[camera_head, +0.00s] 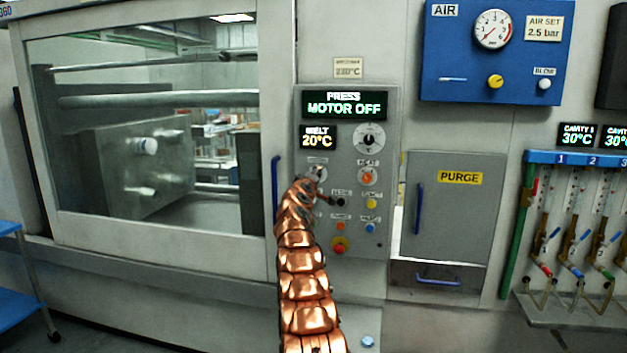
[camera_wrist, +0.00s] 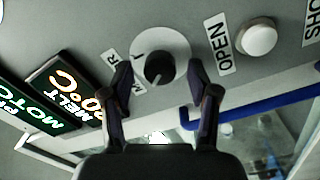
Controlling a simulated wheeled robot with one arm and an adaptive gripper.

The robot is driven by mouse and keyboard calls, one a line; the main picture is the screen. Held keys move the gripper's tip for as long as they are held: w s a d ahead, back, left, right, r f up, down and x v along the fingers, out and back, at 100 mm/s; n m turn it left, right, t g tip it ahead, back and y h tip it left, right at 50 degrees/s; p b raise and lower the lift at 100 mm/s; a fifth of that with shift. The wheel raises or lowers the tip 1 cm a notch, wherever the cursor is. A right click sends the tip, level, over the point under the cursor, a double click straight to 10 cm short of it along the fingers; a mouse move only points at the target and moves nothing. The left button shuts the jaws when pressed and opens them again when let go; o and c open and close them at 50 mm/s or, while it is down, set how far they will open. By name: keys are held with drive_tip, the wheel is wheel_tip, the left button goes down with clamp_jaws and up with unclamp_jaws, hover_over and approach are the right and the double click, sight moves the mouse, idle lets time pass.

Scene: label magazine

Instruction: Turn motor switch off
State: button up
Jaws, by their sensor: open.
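The motor switch is a black rotary knob (camera_wrist: 160,68) on a pale round plate, in the wrist view. A label beside it is partly hidden by a finger. In the head view the switch's plate (camera_head: 318,172) shows just above my arm's end, on the grey control panel (camera_head: 391,112). My gripper (camera_wrist: 159,80) is open, its two dark fingers on either side of the knob in the wrist view, with gaps visible between fingers and knob. I cannot tell how deep the fingertips reach. In the head view my gripper (camera_head: 322,189) is small and partly hidden by my arm. The panel display (camera_head: 344,105) reads "PRESS MOTOR OFF".
A blue door handle (camera_head: 275,187) stands left of the switch; it also crosses the wrist view (camera_wrist: 265,108). A white button (camera_wrist: 259,39) labelled OPEN is near. The melt display (camera_head: 318,136) reads 20°C. Other knobs and a red button (camera_head: 339,245) lie below the switch.

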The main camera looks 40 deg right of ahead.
drive_tip(key=shift+a+r, duration=0.15)
drive_tip(key=v, duration=0.7)
drive_tip(key=shift+s, duration=0.15)
idle(1.2)
drive_tip(key=shift+f, duration=0.2)
idle(0.4)
